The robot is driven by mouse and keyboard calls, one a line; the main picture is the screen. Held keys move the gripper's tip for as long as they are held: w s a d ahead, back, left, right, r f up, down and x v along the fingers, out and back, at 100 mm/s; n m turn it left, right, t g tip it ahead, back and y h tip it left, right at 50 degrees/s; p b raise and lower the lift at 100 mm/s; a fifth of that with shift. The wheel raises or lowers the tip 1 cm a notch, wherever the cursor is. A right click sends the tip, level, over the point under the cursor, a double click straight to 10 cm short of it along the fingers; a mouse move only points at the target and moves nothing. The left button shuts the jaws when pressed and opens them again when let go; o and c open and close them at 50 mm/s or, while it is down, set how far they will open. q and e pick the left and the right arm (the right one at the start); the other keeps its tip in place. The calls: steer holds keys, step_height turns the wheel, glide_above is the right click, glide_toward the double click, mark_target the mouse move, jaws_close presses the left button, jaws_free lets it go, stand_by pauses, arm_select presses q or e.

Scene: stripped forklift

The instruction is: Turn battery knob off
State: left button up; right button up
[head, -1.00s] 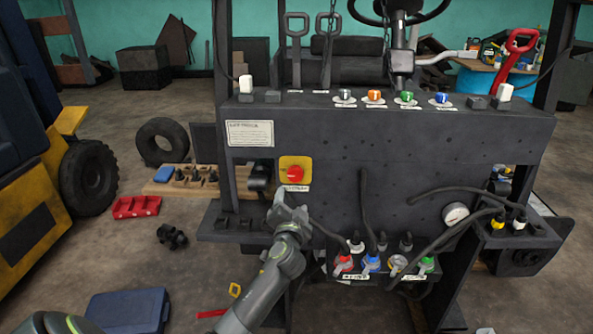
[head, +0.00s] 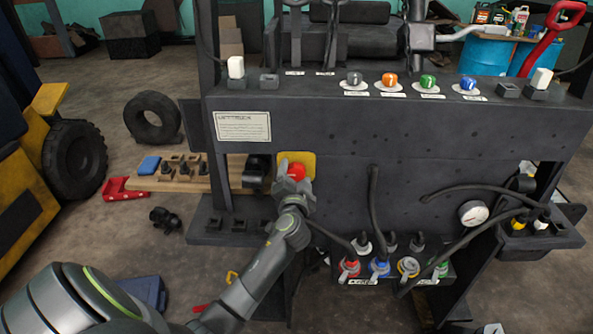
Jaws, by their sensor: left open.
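The red battery knob (head: 296,171) sits on a yellow square plate (head: 309,160) on the dark front panel of the forklift. My left gripper (head: 293,176) is at the knob, with its open jaws in front of and around the knob's lower part. The gripper covers the lower part of the plate and its label. I cannot tell whether the fingers touch the knob. My right gripper is not in the view.
A black block-like part (head: 257,172) sits just left of the yellow plate. Hoses (head: 373,215) hang to the right, above a row of coloured connectors (head: 380,267). A gauge (head: 473,213) is farther right. Coloured knobs (head: 389,80) line the panel's top.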

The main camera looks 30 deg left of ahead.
arm_select(q)
steer(key=shift+s+d+r, duration=0.1)
steer(key=shift+c, duration=0.4)
steer(key=c, duration=0.9)
steer(key=shift+f+n+b, duration=0.2)
steer(key=shift+n+b, duration=0.2)
steer(key=shift+b, duration=0.2)
steer(key=n+b, duration=0.8)
steer(key=b, duration=0.1)
steer(key=shift+b, duration=0.3)
steer(key=n+b, duration=0.4)
steer(key=n, duration=0.1)
steer(key=shift+n, duration=0.3)
steer(key=shift+r+n+b, duration=0.15)
steer(key=shift+n+b, duration=0.7)
steer(key=shift+n, duration=0.95)
